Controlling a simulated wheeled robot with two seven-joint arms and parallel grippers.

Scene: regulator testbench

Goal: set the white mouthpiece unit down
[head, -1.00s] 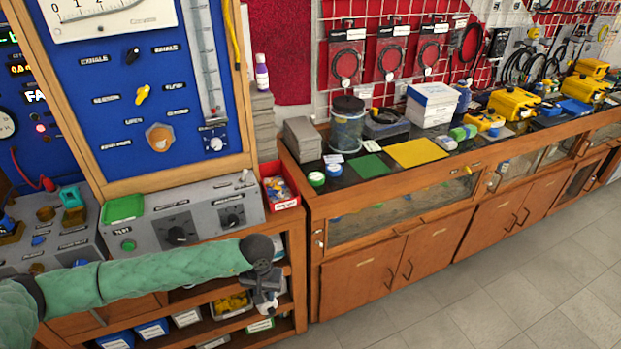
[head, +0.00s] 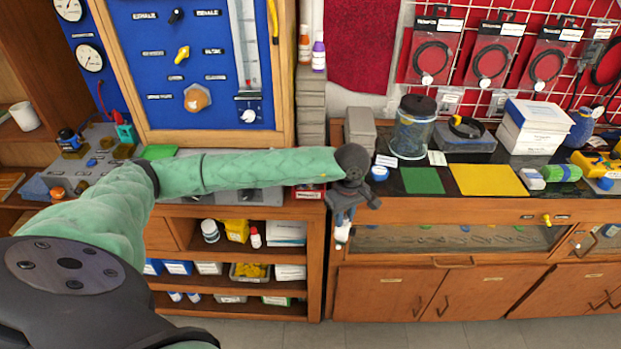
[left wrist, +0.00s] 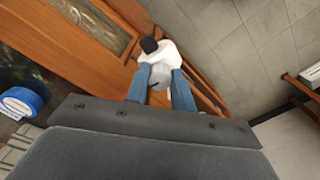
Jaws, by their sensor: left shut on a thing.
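My left gripper (head: 344,214) hangs in front of the bench's left end in the head view, fingers pointing down. It is shut on the white mouthpiece unit (head: 342,233), of which only a small white part shows below the fingers. In the left wrist view the two blue fingers (left wrist: 158,88) clasp the white unit (left wrist: 166,54), which has a black end at its upper left. The unit is held in the air in front of the cabinet doors. My right gripper is not in view.
On the dark bench top lie a green mat (head: 423,181) and a yellow mat (head: 488,180). Behind them stand a clear jar with a black lid (head: 412,128) and stacked white boxes (head: 535,127). A blue tape roll (left wrist: 22,102) shows in the wrist view. Open shelves (head: 235,283) stand left.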

